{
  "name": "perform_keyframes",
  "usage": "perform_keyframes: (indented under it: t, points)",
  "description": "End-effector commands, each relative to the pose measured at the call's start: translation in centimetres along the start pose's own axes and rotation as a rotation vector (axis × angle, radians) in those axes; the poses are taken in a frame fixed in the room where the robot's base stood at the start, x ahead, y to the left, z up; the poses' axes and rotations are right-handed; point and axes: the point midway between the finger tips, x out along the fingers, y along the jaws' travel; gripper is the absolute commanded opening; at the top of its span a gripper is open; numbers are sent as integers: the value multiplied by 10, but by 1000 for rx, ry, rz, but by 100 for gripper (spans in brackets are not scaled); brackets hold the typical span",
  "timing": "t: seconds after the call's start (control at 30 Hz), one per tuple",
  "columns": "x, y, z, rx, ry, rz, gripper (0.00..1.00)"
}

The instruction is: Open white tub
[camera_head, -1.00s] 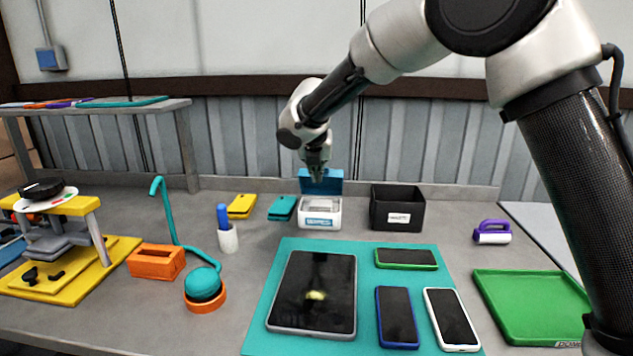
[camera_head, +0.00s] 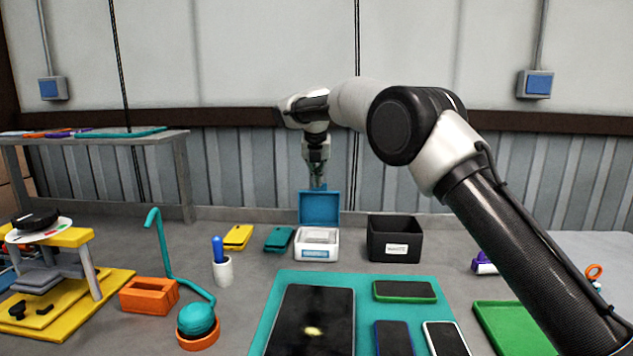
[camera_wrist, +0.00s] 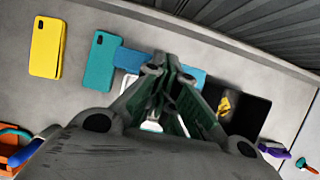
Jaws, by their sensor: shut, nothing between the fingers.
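The white tub (camera_head: 316,253) stands near the back of the bench, behind the teal mat, with a label on its front. Its blue lid (camera_head: 319,207) is raised upright at the tub's back edge, so the tub is open, with pale contents in it. My gripper (camera_head: 318,185) is at the lid's top edge, pointing down; whether it touches the lid I cannot tell. In the wrist view my gripper (camera_wrist: 172,62) is shut and empty, with the blue lid (camera_wrist: 187,72) by its tips. My fingers hide much of the tub there.
A black box (camera_head: 378,240) stands right of the tub. Teal (camera_head: 279,239) and yellow (camera_head: 238,237) phone cases lie to its left. A tablet (camera_head: 312,325) and several phones lie on the teal mat (camera_head: 268,338) in front. The wall is close behind.

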Motion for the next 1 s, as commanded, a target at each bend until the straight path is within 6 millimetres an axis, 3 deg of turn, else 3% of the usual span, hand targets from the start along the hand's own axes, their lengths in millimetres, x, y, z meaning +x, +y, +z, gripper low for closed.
perform_keyframes:
  t: [0.3, 1.0]
  points:
    - [8, 0, 14, 1, -1, 0, 0]
    - [5, 0, 16, 1, -1, 0, 0]
